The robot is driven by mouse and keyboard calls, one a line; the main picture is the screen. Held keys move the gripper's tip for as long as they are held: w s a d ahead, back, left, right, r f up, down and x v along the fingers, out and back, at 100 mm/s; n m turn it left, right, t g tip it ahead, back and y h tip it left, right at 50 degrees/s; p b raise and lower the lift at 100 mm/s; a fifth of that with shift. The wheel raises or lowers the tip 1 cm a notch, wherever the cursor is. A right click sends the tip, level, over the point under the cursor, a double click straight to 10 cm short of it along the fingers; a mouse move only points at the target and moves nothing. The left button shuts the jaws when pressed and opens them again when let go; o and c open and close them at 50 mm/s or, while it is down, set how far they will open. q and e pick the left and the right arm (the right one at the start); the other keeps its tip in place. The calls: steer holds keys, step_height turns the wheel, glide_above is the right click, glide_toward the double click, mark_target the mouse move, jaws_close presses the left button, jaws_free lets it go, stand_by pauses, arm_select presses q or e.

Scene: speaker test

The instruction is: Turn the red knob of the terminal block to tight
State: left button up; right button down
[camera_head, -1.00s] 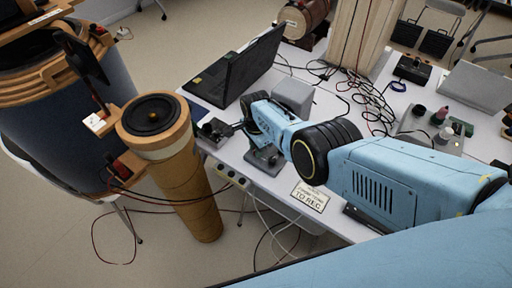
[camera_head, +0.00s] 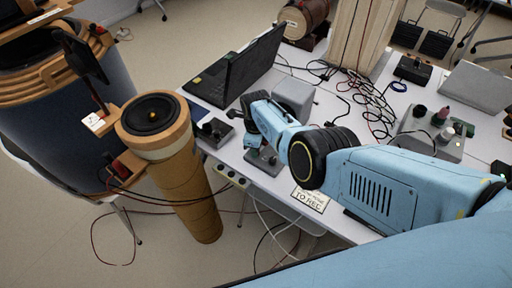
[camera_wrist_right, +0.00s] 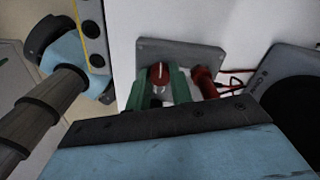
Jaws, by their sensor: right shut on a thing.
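In the right wrist view the red knob (camera_wrist_right: 160,71), with a pale line across its top, sits on the grey terminal block (camera_wrist_right: 190,53). My right gripper (camera_wrist_right: 159,88) has its two green fingers on either side of the knob and is shut on it. A second red post (camera_wrist_right: 204,82) stands on the block beside the right finger. In the head view the block (camera_head: 263,159) lies near the table's front edge under my right wrist, which mostly hides it and the knob. My left gripper is not in view.
A dark box with knobs (camera_head: 215,132) stands left of my wrist, with an open laptop (camera_head: 240,75) behind it. A speaker on a tan tube (camera_head: 180,165) stands before the table. Loose cables (camera_head: 370,105) and a grey box (camera_head: 430,140) lie to the right.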

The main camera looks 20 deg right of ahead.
steer(key=shift+r+m, duration=0.1)
steer(key=shift+m, duration=0.5)
steer(key=c, duration=1.2)
jaws_free()
steer(key=shift+c, duration=0.2)
step_height(320, 180, up, 7)
steer(key=p, duration=0.4)
steer(key=shift+f, duration=0.2)
step_height(320, 180, up, 7)
steer(key=p, duration=0.2)
steer(key=shift+f, duration=0.15)
